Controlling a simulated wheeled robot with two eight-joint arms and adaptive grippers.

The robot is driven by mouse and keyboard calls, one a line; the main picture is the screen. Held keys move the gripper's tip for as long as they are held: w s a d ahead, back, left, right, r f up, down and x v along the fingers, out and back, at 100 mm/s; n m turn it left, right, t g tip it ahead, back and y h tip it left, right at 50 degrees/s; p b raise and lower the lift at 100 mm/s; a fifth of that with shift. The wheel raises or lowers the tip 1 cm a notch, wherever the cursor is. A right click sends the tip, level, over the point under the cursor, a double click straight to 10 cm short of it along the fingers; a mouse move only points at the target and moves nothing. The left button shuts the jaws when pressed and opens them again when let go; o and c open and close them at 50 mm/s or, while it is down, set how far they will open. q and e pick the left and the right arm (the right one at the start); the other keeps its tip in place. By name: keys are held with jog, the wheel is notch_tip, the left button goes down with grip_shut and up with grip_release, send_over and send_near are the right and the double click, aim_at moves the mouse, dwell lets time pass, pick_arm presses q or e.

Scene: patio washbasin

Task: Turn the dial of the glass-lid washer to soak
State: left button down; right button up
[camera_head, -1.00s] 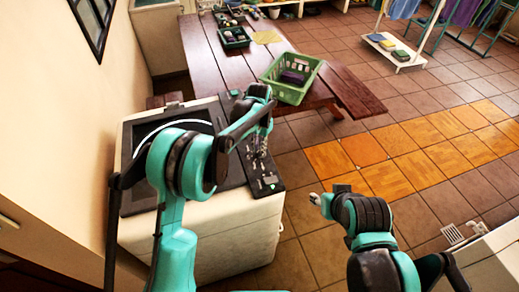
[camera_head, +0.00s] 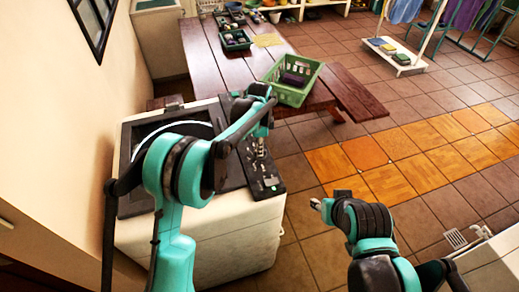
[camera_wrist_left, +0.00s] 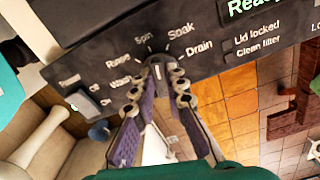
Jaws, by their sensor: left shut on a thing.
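The glass-lid washer (camera_head: 240,240) is a white box with a dark top at the left in the head view. Its black control panel (camera_head: 267,186) runs along the right edge of the top. In the left wrist view the dial (camera_wrist_left: 158,61) is a small dark knob below the printed words Rinse, Spin, Soak and Drain. My left gripper (camera_head: 260,150) is shut on the dial, with its fingers (camera_wrist_left: 157,85) on both sides of it. The fingers partly cover the dial, and I cannot tell its exact setting. My right gripper (camera_head: 317,204) hangs over the floor, away from the washer; its fingers are too small to read.
A wooden table (camera_head: 205,60) stands behind the washer, with a green basket (camera_head: 291,94) near its right end. The panel carries a lit green display (camera_wrist_left: 245,8). The wall (camera_head: 60,120) is close on the left. Tiled floor (camera_head: 310,240) is open to the right.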

pick_arm(q)
jog(key=m, duration=0.5)
jog(key=shift+w, duration=0.15)
jog(key=shift+m, duration=0.3)
dwell(0.3)
jog(key=c, duration=1.5)
grip_release()
jog(key=shift+c, duration=0.2)
notch_tip(320, 180, up, 12)
jog(key=shift+a+b, duration=0.1)
jog(key=shift+b, duration=0.2)
